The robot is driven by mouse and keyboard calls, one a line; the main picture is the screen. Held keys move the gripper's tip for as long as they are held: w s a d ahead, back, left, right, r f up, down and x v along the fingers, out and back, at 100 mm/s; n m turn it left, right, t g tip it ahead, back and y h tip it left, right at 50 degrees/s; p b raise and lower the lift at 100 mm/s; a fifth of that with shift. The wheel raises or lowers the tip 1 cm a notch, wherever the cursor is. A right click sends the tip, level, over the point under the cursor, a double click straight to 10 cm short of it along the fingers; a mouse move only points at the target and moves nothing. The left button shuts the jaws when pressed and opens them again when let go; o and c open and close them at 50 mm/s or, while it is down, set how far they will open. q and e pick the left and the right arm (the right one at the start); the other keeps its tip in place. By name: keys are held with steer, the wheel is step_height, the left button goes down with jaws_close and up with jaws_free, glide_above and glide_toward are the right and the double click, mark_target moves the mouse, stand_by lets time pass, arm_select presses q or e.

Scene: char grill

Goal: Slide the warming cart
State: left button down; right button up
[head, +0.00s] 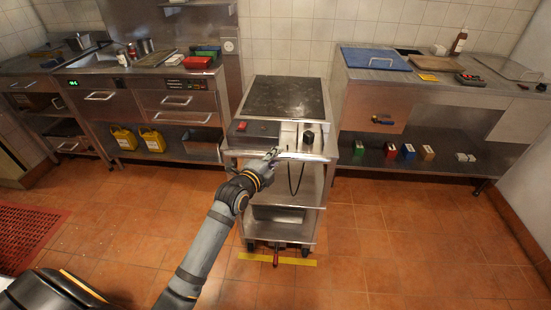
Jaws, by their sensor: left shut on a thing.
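The warming cart (279,235) is a stainless steel cart with a dark top plate, open shelves and casters. It stands in the middle of the head view, between two counters. A front panel carries a red switch and a black knob. A metal push bar (306,157) runs across its front below the panel. My left gripper (273,154) is at the left half of this bar and shut on it. The fingertips are small in the picture. My right gripper is not in view.
A steel counter (150,65) with drawers stands at the left, and another counter (437,91) at the right. A yellow floor strip (297,261) lies under the cart's front. Tiled floor in front is clear. A red mat (28,232) lies at the far left.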

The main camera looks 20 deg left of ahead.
arm_select(q)
steer(key=shift+s+f, duration=0.1)
steer(key=shift+f, duration=0.1)
steer(key=c, duration=1.5)
jaws_free()
steer(key=o, duration=0.3)
steer(key=shift+s+r, duration=0.15)
steer(key=shift+o, duration=0.2)
steer(key=shift+s, duration=0.2)
steer(key=v, duration=1.1)
steer(key=shift+s, duration=0.25)
steer(key=shift+r, duration=0.1)
